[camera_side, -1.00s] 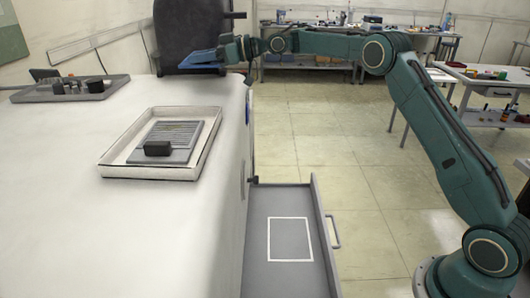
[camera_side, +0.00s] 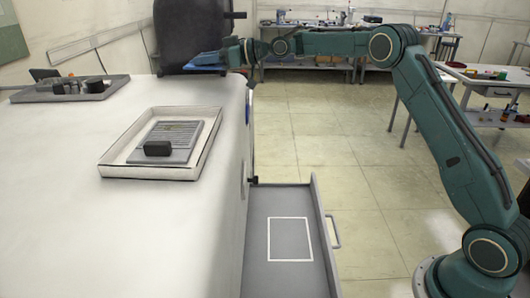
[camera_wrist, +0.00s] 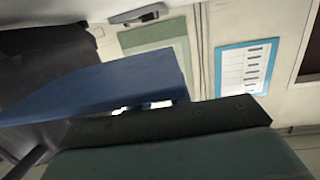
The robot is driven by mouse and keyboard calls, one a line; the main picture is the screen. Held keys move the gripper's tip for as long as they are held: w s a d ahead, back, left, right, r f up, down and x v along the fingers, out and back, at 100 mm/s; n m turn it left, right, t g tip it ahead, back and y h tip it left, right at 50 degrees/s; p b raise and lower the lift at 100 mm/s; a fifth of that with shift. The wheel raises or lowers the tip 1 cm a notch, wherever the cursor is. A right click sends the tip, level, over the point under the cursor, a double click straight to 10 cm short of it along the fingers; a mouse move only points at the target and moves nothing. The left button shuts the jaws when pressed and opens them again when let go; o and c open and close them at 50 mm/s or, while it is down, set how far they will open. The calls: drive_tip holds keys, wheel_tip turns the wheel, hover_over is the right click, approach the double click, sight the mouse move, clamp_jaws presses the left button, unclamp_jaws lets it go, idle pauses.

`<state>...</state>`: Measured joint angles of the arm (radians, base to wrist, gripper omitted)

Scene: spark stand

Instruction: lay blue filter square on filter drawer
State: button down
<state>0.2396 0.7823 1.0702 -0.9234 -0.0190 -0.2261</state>
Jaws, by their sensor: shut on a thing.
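The blue filter square (camera_side: 203,62) is held in my gripper (camera_side: 228,58) in the side view, above the far right part of the white worktop. It also shows in the wrist view (camera_wrist: 105,85), large and tilted, sticking out past the dark gripper edge. My gripper is shut on its right edge in the side view. The filter drawer (camera_side: 264,222) is pulled open at the lower middle, its grey floor bare with a white outlined rectangle. The drawer lies well below and nearer the camera than the square. The fingertips are too small to make out clearly.
A white tray (camera_side: 112,172) with a grey panel and black block sits on the worktop. A grey tray (camera_side: 28,97) with dark parts stands far left. A dark upright column (camera_side: 190,28) rises behind the square. The floor (camera_side: 350,190) beyond the drawer is clear.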

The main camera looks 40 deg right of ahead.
drive_tip(key=shift+s+d+f+m, duration=0.1)
drive_tip(key=shift+d+f+m, duration=0.15)
drive_tip(key=shift+d+m, duration=0.1)
drive_tip(key=s+d+f+m+t+h, duration=0.3)
drive_tip(key=s+d+f+m+h, duration=0.4)
drive_tip(key=s+f, duration=0.8)
drive_tip(key=d+h, duration=0.3)
drive_tip(key=shift+s+d+f+t, duration=0.15)
drive_tip(key=shift+s+d+t, duration=0.05)
drive_tip(key=shift+s+t, duration=0.2)
